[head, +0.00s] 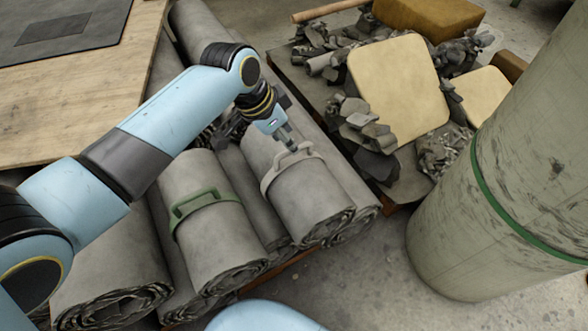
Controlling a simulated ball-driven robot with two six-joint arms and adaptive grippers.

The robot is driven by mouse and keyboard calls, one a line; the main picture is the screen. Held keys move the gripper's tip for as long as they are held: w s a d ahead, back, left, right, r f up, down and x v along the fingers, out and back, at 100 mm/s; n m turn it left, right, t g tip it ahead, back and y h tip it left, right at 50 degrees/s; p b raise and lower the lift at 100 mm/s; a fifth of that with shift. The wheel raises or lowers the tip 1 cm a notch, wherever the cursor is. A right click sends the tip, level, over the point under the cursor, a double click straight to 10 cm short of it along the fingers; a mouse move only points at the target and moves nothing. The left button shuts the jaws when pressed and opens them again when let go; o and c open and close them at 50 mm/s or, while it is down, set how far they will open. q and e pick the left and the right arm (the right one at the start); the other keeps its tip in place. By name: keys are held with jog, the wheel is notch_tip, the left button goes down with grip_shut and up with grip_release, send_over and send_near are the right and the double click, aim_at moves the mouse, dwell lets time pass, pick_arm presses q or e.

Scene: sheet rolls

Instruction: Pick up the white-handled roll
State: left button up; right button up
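The white-handled roll (310,204) is a grey rolled sheet lying on the right side of a row of rolls, with its ragged spiral end toward the bottom. Its pale off-white handle (270,173) sits on a band over the top of the roll. My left gripper (291,146) reaches in from the left and points down at the handle, with its tip at or just above the handle's upper part. Whether it touches the handle or is closed around it, I cannot tell. My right gripper is not in view.
A roll with a green handle (197,200) lies to the left, with other plain rolls around. A large upright cylinder with a green band (500,205) stands at right. Behind are scraps and beige pads (398,88). A wooden table (70,105) is at upper left.

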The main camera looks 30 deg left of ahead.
aim_at(294, 174)
pick_arm(q)
jog(key=x, duration=0.2)
jog(key=b+x, duration=0.1)
jog(key=a+b+x, duration=0.1)
jog(key=x, duration=0.1)
jog(key=shift+w+d+f, duration=0.1)
jog(key=shift+f, duration=0.35)
jog(key=shift+c, duration=0.6)
jog(key=c, duration=0.7)
grip_shut()
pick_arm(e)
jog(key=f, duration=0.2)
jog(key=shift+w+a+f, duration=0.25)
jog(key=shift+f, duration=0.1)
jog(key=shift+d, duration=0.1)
pick_arm(q)
jog(key=shift+w, duration=0.25)
